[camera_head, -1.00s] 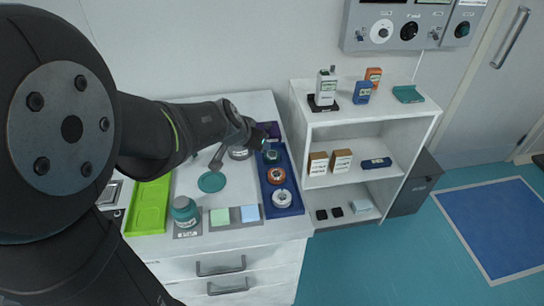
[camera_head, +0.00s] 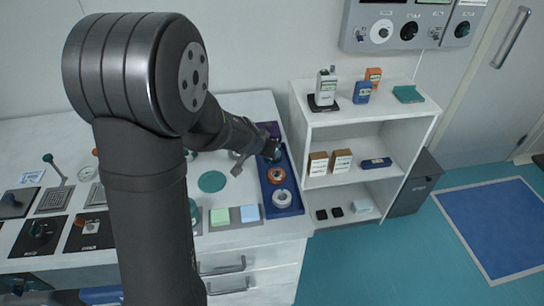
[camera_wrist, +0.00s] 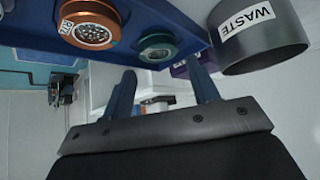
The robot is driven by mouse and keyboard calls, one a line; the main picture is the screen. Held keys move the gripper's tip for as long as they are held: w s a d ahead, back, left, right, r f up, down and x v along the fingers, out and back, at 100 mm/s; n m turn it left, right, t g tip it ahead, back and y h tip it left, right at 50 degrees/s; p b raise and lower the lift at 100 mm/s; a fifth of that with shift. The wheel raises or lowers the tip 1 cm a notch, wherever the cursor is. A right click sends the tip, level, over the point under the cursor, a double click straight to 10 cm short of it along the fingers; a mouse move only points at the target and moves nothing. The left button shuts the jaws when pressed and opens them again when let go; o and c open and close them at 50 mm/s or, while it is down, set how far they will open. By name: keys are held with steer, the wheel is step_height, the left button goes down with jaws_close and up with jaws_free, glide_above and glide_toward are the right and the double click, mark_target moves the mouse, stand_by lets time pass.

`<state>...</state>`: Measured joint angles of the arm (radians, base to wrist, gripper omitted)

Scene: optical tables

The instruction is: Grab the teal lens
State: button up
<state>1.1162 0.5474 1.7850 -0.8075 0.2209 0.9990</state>
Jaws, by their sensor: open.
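The teal lens (camera_wrist: 158,41) sits in the blue tray (camera_wrist: 190,22), beside the orange lens (camera_wrist: 92,24) in the wrist view. My gripper (camera_wrist: 163,76) is open and empty. Its two blue fingers stand apart, and the teal lens appears just beyond their tips, roughly centred between them; I cannot tell the exact distance. In the head view my gripper (camera_head: 271,150) is at the far part of the blue tray (camera_head: 265,199) and hides the teal lens there.
The orange lens also shows in the head view (camera_head: 276,175), with a silver-white lens (camera_head: 282,198) nearer. A grey WASTE cup (camera_wrist: 262,38) stands close to the right finger in the wrist view. A white shelf (camera_head: 345,128) stands right of the table. A teal disc (camera_head: 211,181) lies left of the tray.

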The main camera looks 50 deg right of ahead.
steer(key=x, duration=0.5)
steer(key=shift+s, duration=0.1)
steer(key=shift+r, duration=0.1)
steer(key=c, duration=0.6)
steer(key=shift+c, duration=0.2)
steer(key=shift+r, duration=0.15)
